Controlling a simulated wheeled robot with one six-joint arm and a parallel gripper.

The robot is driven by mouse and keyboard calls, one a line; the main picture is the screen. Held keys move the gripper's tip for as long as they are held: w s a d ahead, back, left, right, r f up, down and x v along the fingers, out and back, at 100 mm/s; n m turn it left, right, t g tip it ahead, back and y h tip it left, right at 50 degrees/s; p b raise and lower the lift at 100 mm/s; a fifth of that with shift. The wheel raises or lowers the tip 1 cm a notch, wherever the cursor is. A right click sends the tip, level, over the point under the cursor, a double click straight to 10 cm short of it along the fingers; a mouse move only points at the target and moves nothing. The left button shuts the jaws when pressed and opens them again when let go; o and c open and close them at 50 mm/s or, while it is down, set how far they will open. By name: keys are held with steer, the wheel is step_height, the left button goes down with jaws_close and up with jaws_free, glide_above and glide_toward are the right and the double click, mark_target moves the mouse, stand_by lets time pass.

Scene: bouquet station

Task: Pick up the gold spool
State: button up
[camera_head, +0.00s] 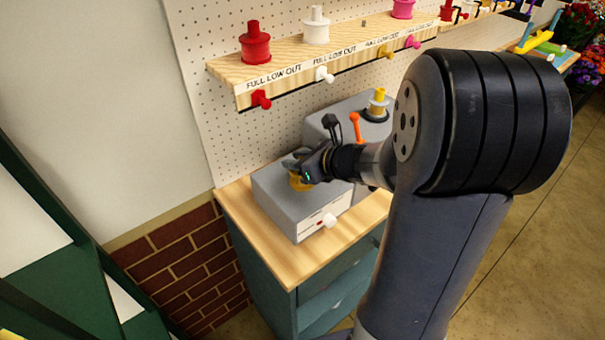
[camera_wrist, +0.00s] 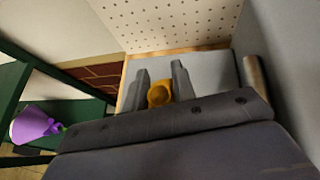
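A gold spool (camera_head: 299,184) sits at the top of the near grey box (camera_head: 275,205), partly hidden by my gripper (camera_head: 303,168). The wrist view shows the gold spool (camera_wrist: 159,94) between the two fingers of my gripper (camera_wrist: 161,82), one finger on each side. The fingers look close to the spool's sides, but I cannot tell whether they touch or press on it. A second spool, gold with a yellow top (camera_head: 378,100), stands on the grey box behind.
The boxes stand on a wooden counter (camera_head: 243,222) against a pegboard wall (camera_head: 200,85). A shelf above (camera_head: 330,62) holds red, white and pink spools, with coloured knobs below. An orange lever (camera_head: 355,125) is close to my arm.

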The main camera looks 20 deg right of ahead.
jaws_close()
steer(key=shift+r, duration=0.1)
